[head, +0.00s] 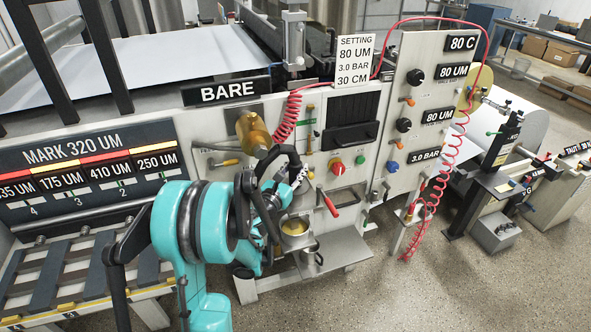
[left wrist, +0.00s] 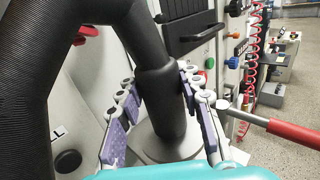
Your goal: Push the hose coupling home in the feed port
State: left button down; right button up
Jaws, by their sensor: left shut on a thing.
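My left gripper (head: 286,186) is at the front of the coating machine, right of the brass fitting (head: 252,130). In the left wrist view its two jointed fingers (left wrist: 158,78) close from both sides on the thick black sleeve of the hose coupling (left wrist: 158,92). The black hose (left wrist: 60,60) arches over from the left into this sleeve. The coupling points down at a round grey body (left wrist: 150,148). The feed port itself cannot be made out; fingers and coupling cover the spot, so I cannot tell how the coupling sits there. My right gripper is not in view.
A red-handled lever (left wrist: 290,132) stands close right of the fingers; it also shows in the head view (head: 329,204). A gold-coloured cup (head: 293,228) is below the gripper. A coiled red air line (head: 446,165) hangs at the right panel.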

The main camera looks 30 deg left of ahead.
pick_arm(q)
jog(key=shift+f+b, duration=0.55)
jog(key=shift+f, duration=0.1)
jog(key=c, duration=0.9)
grip_release()
jog(key=s, duration=0.8)
jog(key=s+d, duration=0.1)
jog(key=s, duration=0.3)
